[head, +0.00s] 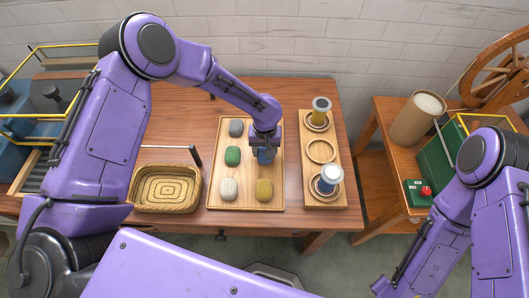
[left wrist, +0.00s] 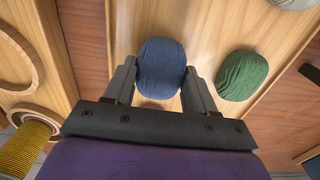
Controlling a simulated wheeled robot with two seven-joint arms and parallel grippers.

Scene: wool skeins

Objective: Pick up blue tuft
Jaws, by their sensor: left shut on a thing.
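The blue tuft (head: 265,158) is a smooth skein on the right side of the wooden tray (head: 246,201). My left gripper (head: 264,149) comes down over it from above and covers part of it. In the left wrist view the blue tuft (left wrist: 162,62) sits between the two dark fingers, one on each side, and the gripper is shut on it. Whether the tuft touches the tray or is lifted, I cannot tell. My right arm shows at the right, but its gripper is out of the picture.
The tray also holds a grey skein (head: 236,128), a green skein (head: 233,156), a white skein (head: 229,189) and a mustard skein (head: 264,190). A woven basket (head: 165,188) stands left. A ring board (head: 323,187) with yellow (head: 321,108) and blue-white spools (head: 329,178) stands right.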

